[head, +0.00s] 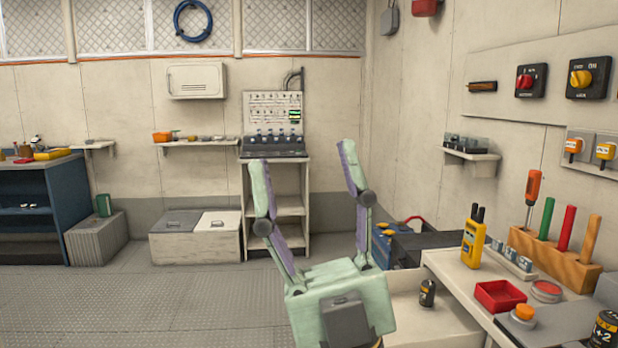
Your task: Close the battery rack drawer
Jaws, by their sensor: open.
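My gripper (304,158) is pale green with purple inner pads. It is open and empty, its two fingers pointing up and away from me. A pale box-like part (440,325) juts out to the left from the right-hand bench, just right of my gripper's body. It looks like a drawer standing open, but I cannot tell for sure that it is the battery rack drawer. A small dark cylinder (427,293), perhaps a battery, stands at it. No handle shows on this part, and its left side is partly hidden behind my gripper.
The right-hand bench (567,318) carries a yellow radio (473,238), a red tray (500,296) and a wooden tool block (555,258). Dark and blue boxes (425,246) stand behind the pale part. A shelf cabinet (290,207) is at the back wall. The left floor (150,305) is clear.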

